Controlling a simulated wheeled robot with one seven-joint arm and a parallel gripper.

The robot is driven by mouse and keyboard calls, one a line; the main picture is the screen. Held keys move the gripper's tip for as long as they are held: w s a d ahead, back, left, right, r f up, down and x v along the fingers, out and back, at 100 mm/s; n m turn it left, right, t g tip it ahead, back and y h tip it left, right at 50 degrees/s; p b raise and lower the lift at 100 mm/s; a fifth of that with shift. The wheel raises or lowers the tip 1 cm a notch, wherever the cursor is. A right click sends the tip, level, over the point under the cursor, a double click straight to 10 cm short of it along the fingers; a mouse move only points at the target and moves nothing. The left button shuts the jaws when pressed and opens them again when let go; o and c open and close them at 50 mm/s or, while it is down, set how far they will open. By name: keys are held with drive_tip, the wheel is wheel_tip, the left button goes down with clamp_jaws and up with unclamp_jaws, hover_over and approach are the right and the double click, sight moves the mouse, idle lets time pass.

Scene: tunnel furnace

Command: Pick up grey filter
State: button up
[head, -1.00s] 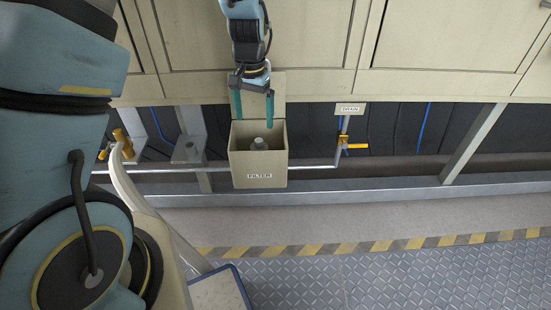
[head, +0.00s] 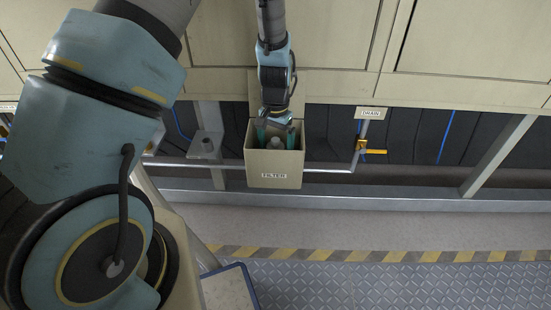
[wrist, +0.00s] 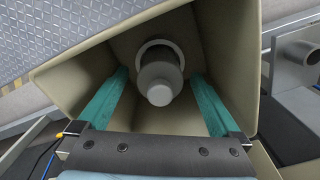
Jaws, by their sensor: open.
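The grey filter (head: 275,143) stands inside an open beige box labelled FILTER (head: 274,170) under the cabinet. In the wrist view the filter (wrist: 160,82) shows as a round grey cap with a wider collar behind it, near the box's inner end. My gripper (head: 275,134) reaches down into the box from above. Its two teal fingers (wrist: 160,98) are spread wide, one on each side of the filter, with gaps between them and it. The fingers are open and hold nothing. The filter's lower part is hidden.
The box walls (wrist: 225,50) stand close around my fingers. A DRAIN label (head: 371,113) and a yellow-handled valve (head: 372,151) are to the right on a horizontal pipe (head: 325,170). A grey bracket (head: 206,146) is left of the box. The floor in front is clear.

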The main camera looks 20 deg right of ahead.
drive_tip(key=shift+c, duration=0.4)
drive_tip(key=c, duration=1.5)
wheel_tip(320, 180, up, 10)
drive_tip(key=shift+f+p, duration=0.1)
drive_tip(key=shift+p, duration=0.5)
wheel_tip(320, 180, up, 17)
drive_tip(key=p, duration=1.4)
drive_tip(key=s+a, duration=0.1)
drive_tip(key=s, duration=0.2)
drive_tip(key=s+a, duration=0.1)
drive_tip(key=s, duration=0.2)
drive_tip(key=s+a+p, duration=0.1)
drive_tip(key=s+a, duration=0.1)
drive_tip(key=s, duration=0.1)
drive_tip(key=shift+a, duration=0.1)
idle(0.4)
